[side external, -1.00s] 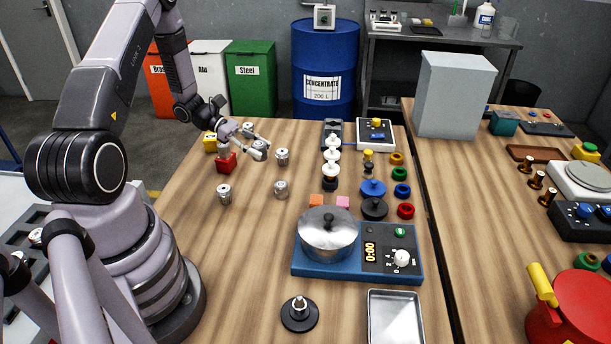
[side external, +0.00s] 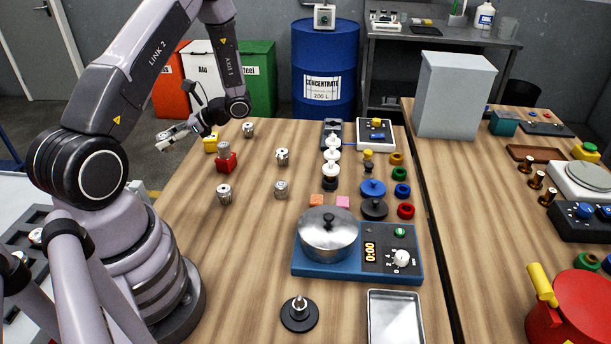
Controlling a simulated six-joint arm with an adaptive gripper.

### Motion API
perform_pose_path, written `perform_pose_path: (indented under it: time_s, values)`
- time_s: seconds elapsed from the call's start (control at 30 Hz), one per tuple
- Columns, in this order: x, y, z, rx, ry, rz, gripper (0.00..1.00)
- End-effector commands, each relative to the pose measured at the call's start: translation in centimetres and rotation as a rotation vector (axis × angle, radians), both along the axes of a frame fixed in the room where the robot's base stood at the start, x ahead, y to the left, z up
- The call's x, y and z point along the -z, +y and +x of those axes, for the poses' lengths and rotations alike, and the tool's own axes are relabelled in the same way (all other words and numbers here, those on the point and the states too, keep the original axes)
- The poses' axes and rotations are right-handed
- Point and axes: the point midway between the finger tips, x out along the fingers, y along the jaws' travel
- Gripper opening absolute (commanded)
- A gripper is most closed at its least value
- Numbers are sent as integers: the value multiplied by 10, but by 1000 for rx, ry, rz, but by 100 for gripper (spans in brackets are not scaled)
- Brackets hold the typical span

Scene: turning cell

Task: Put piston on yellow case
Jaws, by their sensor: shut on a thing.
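My gripper (side external: 163,141) is past the left edge of the wooden table, to the left of the yellow case (side external: 211,144), with its fingers pointing left. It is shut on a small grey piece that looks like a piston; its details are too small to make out. The yellow case sits at the table's far left, partly behind my wrist. A red case (side external: 226,165) beside it carries a grey piston (side external: 223,149). Other silver pistons stand on the wood: one at the back (side external: 248,130), one in the middle (side external: 282,157) and others nearer the front (side external: 280,189).
A pot (side external: 328,235) stands on a blue hot plate (side external: 355,262). White and dark pieces (side external: 331,165) and coloured rings (side external: 400,174) stand to the right of the pistons. A metal tray (side external: 395,318) lies at the front. The wood around the pistons is clear.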

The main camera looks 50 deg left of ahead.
Motion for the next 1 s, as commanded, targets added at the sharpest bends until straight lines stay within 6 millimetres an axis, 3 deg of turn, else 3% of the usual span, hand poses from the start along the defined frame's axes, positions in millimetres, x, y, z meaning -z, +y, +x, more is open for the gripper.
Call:
perform_pose_path:
  time_s: [0.1,0.2,0.47,0.77,1.0]
  values:
    - [-10,27,30,255,-2,1,0]
    - [-16,41,53,417,-2,1,0]
    - [-20,59,87,596,-1,0,0]
    - [13,116,131,596,-2,3,0]
    - [55,149,157,597,-1,2,0]
